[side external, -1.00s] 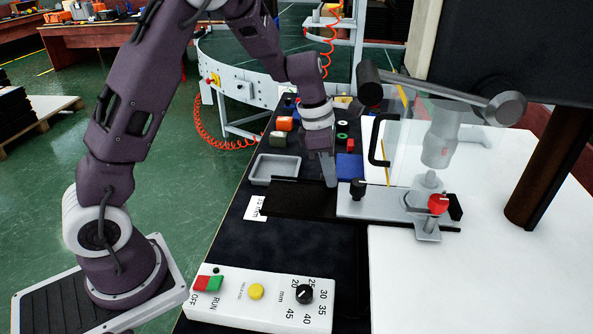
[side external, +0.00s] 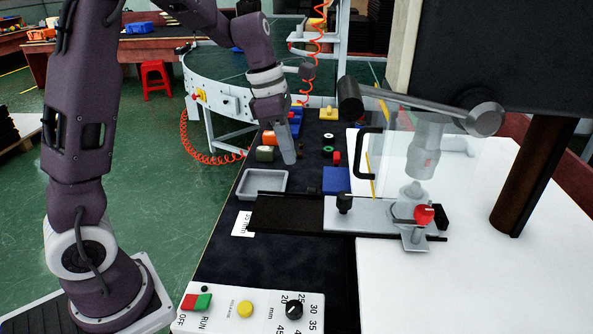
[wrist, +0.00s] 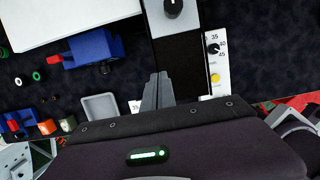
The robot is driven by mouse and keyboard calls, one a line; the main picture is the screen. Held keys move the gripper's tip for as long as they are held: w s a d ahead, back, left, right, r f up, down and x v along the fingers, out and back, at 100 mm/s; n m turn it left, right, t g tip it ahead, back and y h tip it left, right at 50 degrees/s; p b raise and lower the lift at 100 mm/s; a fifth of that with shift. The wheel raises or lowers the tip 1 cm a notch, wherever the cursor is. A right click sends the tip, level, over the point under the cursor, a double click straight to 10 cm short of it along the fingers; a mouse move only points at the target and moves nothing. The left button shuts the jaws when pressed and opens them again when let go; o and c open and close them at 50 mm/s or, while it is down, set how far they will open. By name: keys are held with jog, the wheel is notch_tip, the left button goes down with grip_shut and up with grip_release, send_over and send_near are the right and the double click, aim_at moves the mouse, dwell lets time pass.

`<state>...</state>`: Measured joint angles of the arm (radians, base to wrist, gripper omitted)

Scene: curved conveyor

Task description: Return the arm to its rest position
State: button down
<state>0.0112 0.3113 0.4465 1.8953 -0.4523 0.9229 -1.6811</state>
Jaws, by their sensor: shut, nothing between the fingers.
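My gripper (side external: 289,157) is shut and empty. In the side external view it hangs in the air above the dark bench, over the area behind the grey tray. In the wrist view my gripper (wrist: 158,77) shows its closed fingers pointing down over the bench, between the grey tray and the control panel. My arm rises from its base at the left and bends over toward the bench.
A grey tray (side external: 247,186) lies on the bench. A press fixture (side external: 368,215) with a clear guard stands to the right. A control panel (side external: 207,306) is in front. A curved conveyor (side external: 222,101) stands behind.

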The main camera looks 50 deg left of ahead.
jog(key=s+d+r+m+t, duration=0.1)
jog(key=s+d+r+m, duration=0.4)
jog(key=s+r+m, duration=0.3)
jog(key=s+d+f+m+t+y, duration=0.2)
jog(key=s+d+m, duration=0.1)
jog(key=s+m, duration=1.3)
jog(key=m, duration=0.3)
jog(key=shift+d+t, duration=0.15)
jog(key=shift+t, duration=0.15)
